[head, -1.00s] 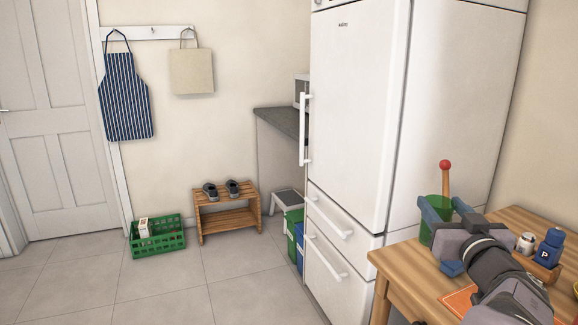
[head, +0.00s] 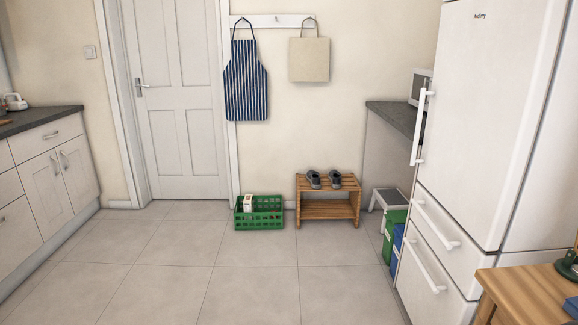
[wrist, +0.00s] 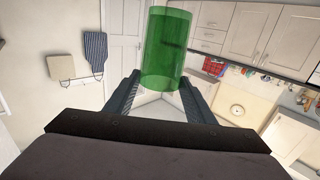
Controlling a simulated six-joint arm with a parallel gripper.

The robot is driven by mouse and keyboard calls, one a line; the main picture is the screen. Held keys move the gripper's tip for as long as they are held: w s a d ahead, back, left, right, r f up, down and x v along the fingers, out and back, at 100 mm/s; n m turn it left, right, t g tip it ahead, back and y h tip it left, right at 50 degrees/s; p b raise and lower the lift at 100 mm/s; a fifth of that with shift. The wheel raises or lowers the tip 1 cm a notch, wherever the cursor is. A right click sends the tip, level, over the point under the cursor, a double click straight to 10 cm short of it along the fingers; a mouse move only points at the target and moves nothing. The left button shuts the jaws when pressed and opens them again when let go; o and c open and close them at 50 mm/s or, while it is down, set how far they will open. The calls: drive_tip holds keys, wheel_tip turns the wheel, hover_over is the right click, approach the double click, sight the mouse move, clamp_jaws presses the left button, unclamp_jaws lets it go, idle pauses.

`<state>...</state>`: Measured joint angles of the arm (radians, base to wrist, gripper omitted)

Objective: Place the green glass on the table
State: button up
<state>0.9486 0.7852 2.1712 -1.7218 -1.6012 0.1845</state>
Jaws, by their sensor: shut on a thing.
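The green glass (wrist: 166,48), a see-through green cylinder, shows at the top of the wrist view. My gripper (wrist: 161,82) is shut on it, with one dark finger on each side of its lower part. In the head view, the wooden table (head: 520,293) shows only as a corner at the bottom right. A dark green bit and a blue bit are cut off at the right edge above this corner; I cannot tell whether they belong to the glass and gripper. Most of the tabletop is out of view.
The white fridge (head: 490,120) stands behind the table corner. A green crate (head: 259,219) and a wooden shoe rack (head: 328,208) stand by the far wall. Counter cabinets (head: 60,170) line the left. The tiled floor (head: 200,270) between is clear.

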drive_tip(key=s+a+f+n+g+y+p, duration=0.1)
drive_tip(key=a+f+n+g+y, duration=0.15)
drive_tip(key=a+f, duration=0.45)
wheel_tip(320, 180, up, 25)
drive_tip(key=a+p, duration=0.1)
drive_tip(key=p, duration=2.8)
drive_tip(key=shift+s+a+r, duration=0.15)
drive_tip(key=shift+a, duration=0.25)
drive_tip(key=shift+m+h, duration=0.25)
